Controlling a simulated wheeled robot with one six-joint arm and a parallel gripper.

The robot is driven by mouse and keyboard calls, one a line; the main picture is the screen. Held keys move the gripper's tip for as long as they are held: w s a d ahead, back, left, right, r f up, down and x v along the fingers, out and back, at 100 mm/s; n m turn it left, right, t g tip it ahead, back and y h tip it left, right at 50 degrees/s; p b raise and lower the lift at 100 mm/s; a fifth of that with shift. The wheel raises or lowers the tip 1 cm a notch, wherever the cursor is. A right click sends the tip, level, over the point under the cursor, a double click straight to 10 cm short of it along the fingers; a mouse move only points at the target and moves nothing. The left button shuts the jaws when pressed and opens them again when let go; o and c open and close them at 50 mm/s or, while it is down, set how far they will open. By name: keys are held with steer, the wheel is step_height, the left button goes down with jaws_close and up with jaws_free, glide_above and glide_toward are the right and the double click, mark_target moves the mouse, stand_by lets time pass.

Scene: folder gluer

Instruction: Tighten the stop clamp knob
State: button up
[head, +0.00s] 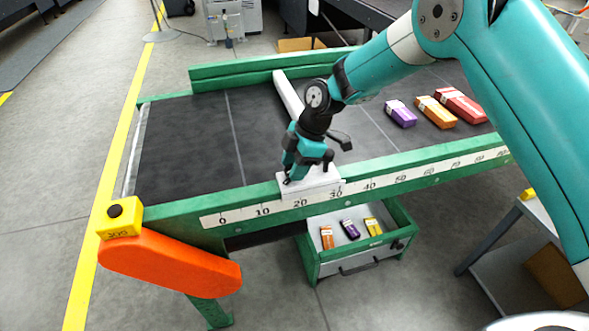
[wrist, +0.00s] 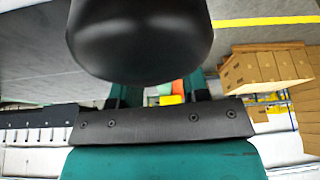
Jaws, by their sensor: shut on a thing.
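The stop clamp (head: 318,183) is a pale block on the front green rail, over the white scale between about 20 and 30. A long white stop bar (head: 287,93) shows behind my gripper, across the dark belt. My gripper (head: 296,176) is teal and black, points down at the clamp and is shut on the stop clamp knob. The knob itself is hidden by the jaws in the head view. In the wrist view a large black rounded shape fills the upper middle, and I cannot tell what it is.
Purple (head: 400,113), orange (head: 436,112) and red (head: 461,104) boxes lie on the belt at right. A green drawer (head: 358,262) with small boxes stands open below the rail. An orange guard (head: 170,265) and a yellow button box (head: 120,219) are at front left.

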steer(key=m+t+b, duration=0.2)
steer(key=m, duration=0.3)
steer(key=shift+s+m, duration=0.1)
steer(key=shift+m, duration=0.2)
steer(key=m+t+b, duration=0.2)
steer(key=m, duration=0.3)
steer(key=shift+s+m, duration=0.1)
steer(key=shift+m, duration=0.2)
steer(key=m+t+h, duration=0.1)
steer(key=m, duration=0.1)
steer(key=m+h, duration=0.1)
steer(key=m, duration=0.2)
steer(key=shift+a+r+t+b, duration=0.1)
steer(key=shift+a+t+b, duration=0.05)
steer(key=shift+t+b, duration=0.25)
steer(key=shift+m+t+h, duration=0.3)
steer(key=shift+m+h, duration=0.5)
steer(key=shift+m, duration=1.6)
steer(key=o, duration=0.9)
steer(key=shift+s, duration=0.1)
steer(key=shift+r, duration=0.1)
steer(key=a+b+v, duration=0.1)
steer(key=v, duration=1.6)
steer(key=shift+d+b, duration=0.3)
steer(key=shift+d, duration=0.05)
